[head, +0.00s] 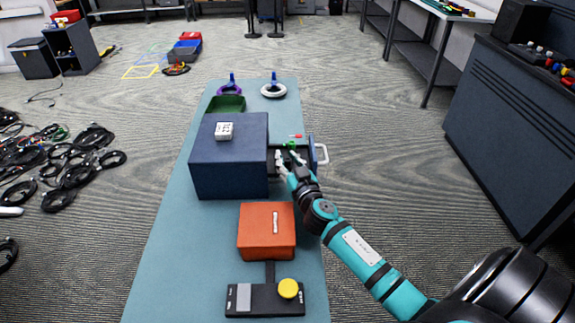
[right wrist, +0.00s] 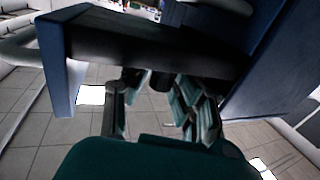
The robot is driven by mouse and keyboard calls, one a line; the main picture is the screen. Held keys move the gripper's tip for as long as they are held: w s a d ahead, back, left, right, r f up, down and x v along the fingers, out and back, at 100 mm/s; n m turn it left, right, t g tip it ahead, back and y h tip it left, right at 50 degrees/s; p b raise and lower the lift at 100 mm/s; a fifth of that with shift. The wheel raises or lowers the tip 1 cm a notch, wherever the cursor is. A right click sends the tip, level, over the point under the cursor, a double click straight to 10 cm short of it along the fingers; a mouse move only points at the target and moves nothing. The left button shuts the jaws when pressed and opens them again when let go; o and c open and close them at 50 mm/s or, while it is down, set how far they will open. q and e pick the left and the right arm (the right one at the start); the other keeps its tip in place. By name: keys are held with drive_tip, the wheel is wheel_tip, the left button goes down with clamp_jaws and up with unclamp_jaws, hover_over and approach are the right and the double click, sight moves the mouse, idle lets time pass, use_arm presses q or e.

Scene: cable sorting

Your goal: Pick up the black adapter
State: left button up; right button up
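My right gripper (head: 288,158) is at the open drawer on the right side of the dark blue box (head: 230,178). Its two fingers are apart with a gap between them, and it also shows in the right wrist view (right wrist: 160,105). The drawer's blue front panel (right wrist: 58,70) is at the left of the right wrist view, with a dark drawer wall behind the fingers. I cannot clearly make out the black adapter; the drawer's inside is dark and partly hidden by the gripper. My left gripper is not in view.
A small green item (head: 291,145) is by the drawer. An orange-red box (head: 266,232) and a black device with a yellow knob (head: 289,288) stand nearer on the blue-green table (head: 170,260). A green tray (head: 226,104) is behind the blue box. Cables (head: 75,160) lie at the left.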

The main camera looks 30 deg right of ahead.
clamp_jaws()
idle(0.4)
